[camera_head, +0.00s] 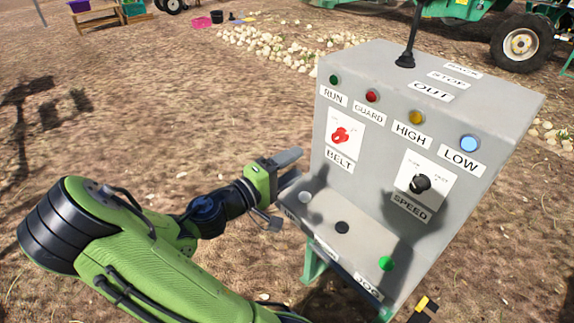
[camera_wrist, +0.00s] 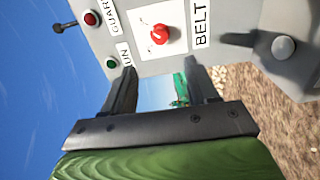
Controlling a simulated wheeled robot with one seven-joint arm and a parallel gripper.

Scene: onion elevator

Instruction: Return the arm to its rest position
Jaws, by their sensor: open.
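My green arm reaches in from the lower left in the head view. My gripper (camera_head: 290,167) is at the left edge of a grey control box (camera_head: 480,110), level with its lower ledge. In the wrist view the gripper (camera_wrist: 160,82) shows two dark fingers spread apart, with nothing between them but sky and a bit of green machinery behind. The fingertips are close to the box's left edge; I cannot tell whether they touch it.
The box carries a red BELT knob (camera_head: 341,136), a black SPEED knob (camera_head: 420,184), a black lever (camera_head: 408,45), lamps, and ledge buttons including a green one (camera_head: 386,263). A green wheeled machine (camera_head: 460,12) and pale onions (camera_head: 275,45) lie behind. Open ground is at left.

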